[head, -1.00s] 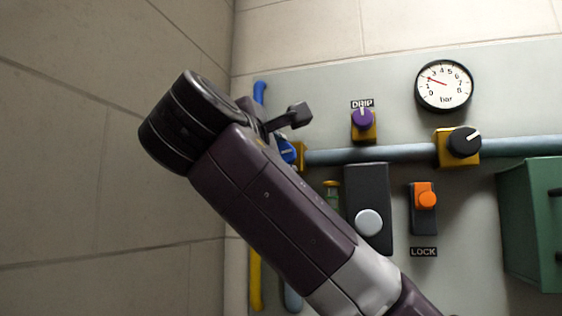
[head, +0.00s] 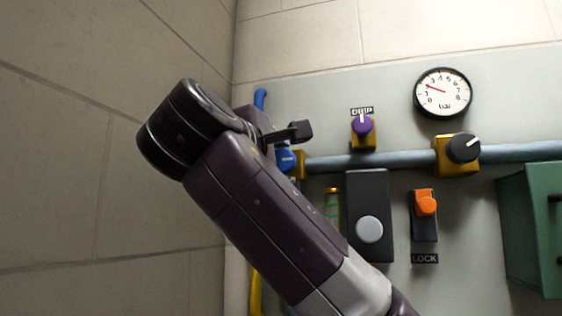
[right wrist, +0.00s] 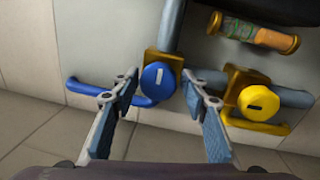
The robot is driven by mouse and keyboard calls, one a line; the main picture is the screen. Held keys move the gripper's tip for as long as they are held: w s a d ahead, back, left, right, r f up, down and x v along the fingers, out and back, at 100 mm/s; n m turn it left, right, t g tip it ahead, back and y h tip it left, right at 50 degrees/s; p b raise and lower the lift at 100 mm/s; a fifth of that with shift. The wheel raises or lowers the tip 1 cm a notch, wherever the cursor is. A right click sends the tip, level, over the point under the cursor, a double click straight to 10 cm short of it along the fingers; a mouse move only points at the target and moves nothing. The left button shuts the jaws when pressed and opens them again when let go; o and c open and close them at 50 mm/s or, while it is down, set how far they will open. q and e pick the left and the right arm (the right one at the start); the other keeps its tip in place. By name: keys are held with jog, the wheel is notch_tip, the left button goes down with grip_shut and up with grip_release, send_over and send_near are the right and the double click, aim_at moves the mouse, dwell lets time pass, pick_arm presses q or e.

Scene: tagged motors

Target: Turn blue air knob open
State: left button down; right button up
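The blue knob (right wrist: 159,83) sits on a brass-coloured block at a blue pipe in the right wrist view. Its white mark runs nearly lengthwise in that picture. The knob also shows in the head view (head: 285,159), partly covered by my right gripper. My right gripper (right wrist: 160,82) is open, with one finger on each side of the knob. I cannot tell whether either finger touches it. In the head view one dark finger of it (head: 297,131) sticks out just above the knob. My left gripper is not in view.
A yellow knob (right wrist: 258,102) is close to the right finger. A sight glass (right wrist: 255,32) is above it. On the panel are a purple DRIP knob (head: 362,126), a black knob (head: 464,148), a gauge (head: 443,92), an orange LOCK switch (head: 425,203) and a green box (head: 535,225).

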jog(key=shift+o, duration=0.7)
jog(key=v, duration=0.7)
jog(key=shift+s, duration=0.3)
jog(key=shift+a, duration=0.1)
